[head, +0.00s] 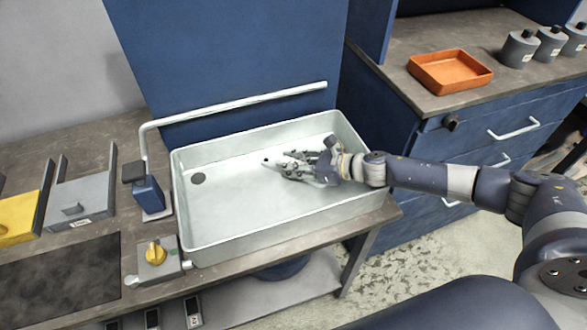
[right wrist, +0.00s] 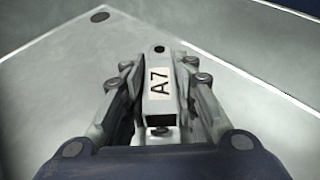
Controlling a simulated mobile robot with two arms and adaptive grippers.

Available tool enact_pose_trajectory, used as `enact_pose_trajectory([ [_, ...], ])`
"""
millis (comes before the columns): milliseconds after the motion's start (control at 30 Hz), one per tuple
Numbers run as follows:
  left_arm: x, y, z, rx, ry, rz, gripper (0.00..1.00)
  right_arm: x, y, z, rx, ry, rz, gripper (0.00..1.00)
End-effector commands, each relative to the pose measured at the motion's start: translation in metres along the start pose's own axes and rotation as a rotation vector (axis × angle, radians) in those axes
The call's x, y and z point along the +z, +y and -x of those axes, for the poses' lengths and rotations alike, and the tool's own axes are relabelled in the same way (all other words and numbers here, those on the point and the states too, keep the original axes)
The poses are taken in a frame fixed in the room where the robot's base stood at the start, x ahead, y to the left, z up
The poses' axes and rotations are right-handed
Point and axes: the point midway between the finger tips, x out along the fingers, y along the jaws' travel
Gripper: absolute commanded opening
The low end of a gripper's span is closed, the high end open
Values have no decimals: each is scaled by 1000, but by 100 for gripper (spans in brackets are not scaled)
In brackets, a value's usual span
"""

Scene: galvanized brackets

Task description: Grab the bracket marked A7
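The bracket marked A7 (right wrist: 160,88) is a pale grey metal piece with a hole near its far end and a white label. In the right wrist view it lies between the two fingers of my right gripper (right wrist: 158,72), which are closed in along both its sides. In the head view my right gripper (head: 288,165) reaches into the pale sink basin (head: 230,215) from the right. The bracket's far end (head: 266,161) pokes out past the fingertips. I cannot tell whether the bracket touches the basin floor. My left gripper is not in view.
The basin has raised walls and a dark round drain (head: 198,178). A bent rail (head: 235,104) runs behind it. A box with a yellow knob (head: 154,254) and a blue dispenser (head: 148,192) stand left. An orange tray (head: 450,71) sits on the right counter.

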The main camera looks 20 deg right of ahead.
Motion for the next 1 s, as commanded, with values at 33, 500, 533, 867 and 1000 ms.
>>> enact_pose_trajectory([
  [33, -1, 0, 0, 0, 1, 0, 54, 0, 0, 0, 0, 0, 0, 5],
  [500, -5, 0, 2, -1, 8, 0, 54, 15, -1, 6, 0, -3, 5, 0],
  [533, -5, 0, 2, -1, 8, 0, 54, 19, -1, 7, 0, -3, 6, 0],
  [867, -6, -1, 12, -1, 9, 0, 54, 73, -1, 30, -1, -3, 6, 0],
  [1000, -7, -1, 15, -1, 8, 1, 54, 87, -1, 35, 0, -2, 5, 0],
])
